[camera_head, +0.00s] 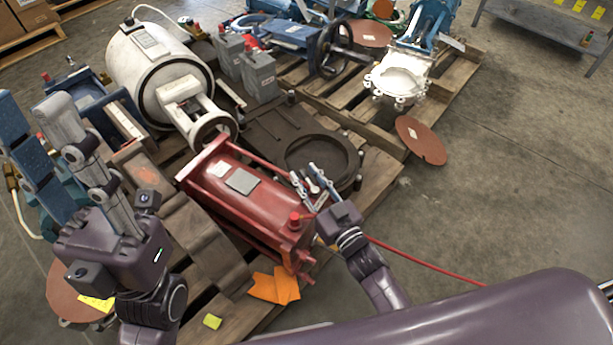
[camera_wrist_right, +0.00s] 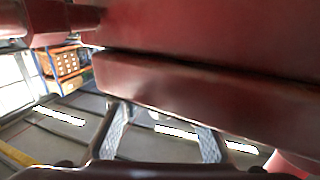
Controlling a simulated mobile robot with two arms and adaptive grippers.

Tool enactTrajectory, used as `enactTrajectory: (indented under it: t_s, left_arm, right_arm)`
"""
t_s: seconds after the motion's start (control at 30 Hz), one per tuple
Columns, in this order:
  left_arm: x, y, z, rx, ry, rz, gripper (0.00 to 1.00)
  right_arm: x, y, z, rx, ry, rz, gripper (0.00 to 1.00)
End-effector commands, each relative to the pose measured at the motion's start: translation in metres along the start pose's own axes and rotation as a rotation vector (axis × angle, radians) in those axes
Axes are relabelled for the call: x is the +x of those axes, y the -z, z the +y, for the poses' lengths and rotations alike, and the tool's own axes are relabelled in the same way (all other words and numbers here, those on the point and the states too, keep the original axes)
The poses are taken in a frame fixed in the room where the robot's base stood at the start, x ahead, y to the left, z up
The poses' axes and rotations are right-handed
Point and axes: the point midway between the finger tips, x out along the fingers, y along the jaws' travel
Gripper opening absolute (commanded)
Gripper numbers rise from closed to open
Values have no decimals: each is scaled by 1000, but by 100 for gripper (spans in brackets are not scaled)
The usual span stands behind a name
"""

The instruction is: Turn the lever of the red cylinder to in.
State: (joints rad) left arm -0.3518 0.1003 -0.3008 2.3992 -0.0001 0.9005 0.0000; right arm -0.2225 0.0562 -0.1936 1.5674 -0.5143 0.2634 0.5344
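The red cylinder (camera_head: 245,205) lies on a wooden pallet in the middle of the head view, with a grey plate on top. A red knob-like part (camera_head: 294,220) stands on its near end; I cannot tell which part is the lever or how it is set. My right gripper (camera_head: 304,173) is open beside the cylinder's right side, near that end. In the right wrist view the cylinder's dark red body (camera_wrist_right: 210,90) fills the top, and the gripper's two fingers (camera_wrist_right: 162,125) stand apart, empty. My left gripper (camera_head: 38,110) is open at the left, away from the cylinder.
A white cylinder (camera_head: 150,75) lies behind the red one. A dark plate with a ring (camera_head: 320,155) lies to the right. Orange papers (camera_head: 276,286) lie at the near end. A red hose (camera_head: 425,263) runs right. Floor at the right (camera_head: 520,180) is clear.

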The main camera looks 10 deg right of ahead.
Motion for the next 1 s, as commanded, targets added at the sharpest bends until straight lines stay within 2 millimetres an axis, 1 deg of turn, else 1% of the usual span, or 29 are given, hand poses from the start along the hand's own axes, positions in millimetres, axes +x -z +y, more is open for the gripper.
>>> enactTrajectory:
  t_s: [0.2, 0.33, 0.47, 0.7, 0.83, 1.0]
  left_arm:
    - [1, 1, 0, 2, -1, 5, 30]
    - [1, 1, 0, 2, 0, 4, 30]
    - [1, 1, 0, 1, 0, 3, 30]
    - [1, 0, 0, 1, 0, 2, 30]
    - [0, 0, 0, 1, 0, 2, 30]
    - [0, 0, 0, 1, 0, 2, 30]
  right_arm:
    - [0, 1, 0, -1, 1, 2, 30]
    - [-10, 0, 0, -2, 1, 0, 30]
    - [-34, -1, -1, 1, 1, -2, 30]
    - [-86, -1, 0, 0, 0, -2, 30]
    - [-106, 0, 0, 0, 1, -1, 30]
    - [-119, 0, 0, -1, 0, 1, 30]
